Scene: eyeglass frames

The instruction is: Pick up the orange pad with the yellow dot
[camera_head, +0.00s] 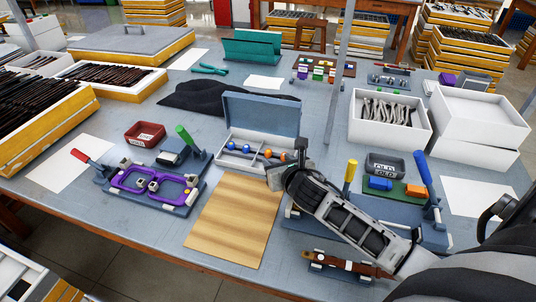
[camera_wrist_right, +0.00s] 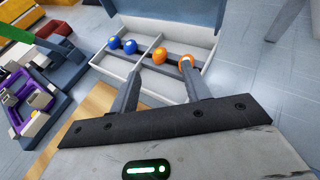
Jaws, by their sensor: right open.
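A small grey-blue box (camera_head: 262,113) with its lid raised stands mid-table and has a divided white tray (camera_wrist_right: 112,66). Two orange pads sit in the tray's right part in the wrist view: one plain-looking (camera_wrist_right: 160,56), the other (camera_wrist_right: 186,62) with a pale spot, too small to confirm as a yellow dot. They also show in the head view as an orange pad (camera_head: 268,153). My right gripper (camera_wrist_right: 164,78) is open and empty, its fingertips just at the near side of the tray, below the orange pads. My left gripper is not in view.
Two blue pads (camera_wrist_right: 122,44) share the tray's left part. A wooden board (camera_head: 232,222) lies in front of the box. A purple eyeglass frame (camera_head: 150,187) sits in a fixture at left; a yellow-handled clamp (camera_head: 349,175) stands right.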

